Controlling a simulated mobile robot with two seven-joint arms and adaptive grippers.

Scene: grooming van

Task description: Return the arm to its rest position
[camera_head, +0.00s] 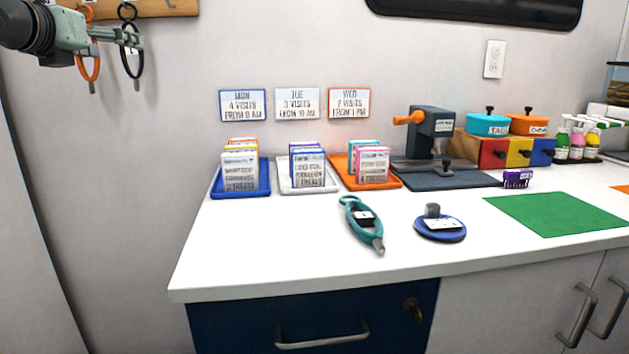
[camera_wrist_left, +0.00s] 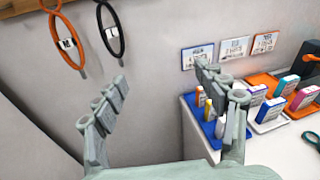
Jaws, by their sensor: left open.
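My left gripper (camera_head: 103,34) is at the upper left of the head view, in front of the wall by the hanging loops. In the left wrist view its two fingers (camera_wrist_left: 165,112) stand wide apart with nothing between them. An orange loop (camera_head: 90,68) and a black loop (camera_head: 132,52) with a small tag hang from a wooden wall board (camera_head: 160,7). Both loops also show in the left wrist view, the orange one (camera_wrist_left: 68,43) left of the black one (camera_wrist_left: 112,30). From these views I cannot tell whether the gripper touches them. My right gripper is not in view.
The white counter (camera_head: 270,250) holds blue (camera_head: 240,190), white (camera_head: 300,188) and orange (camera_head: 385,184) trays of cards. A teal looped tool (camera_head: 358,218), a blue disc (camera_head: 430,233), a dark press (camera_head: 432,135) and a green mat (camera_head: 560,213) are there too. The front left of the counter is clear.

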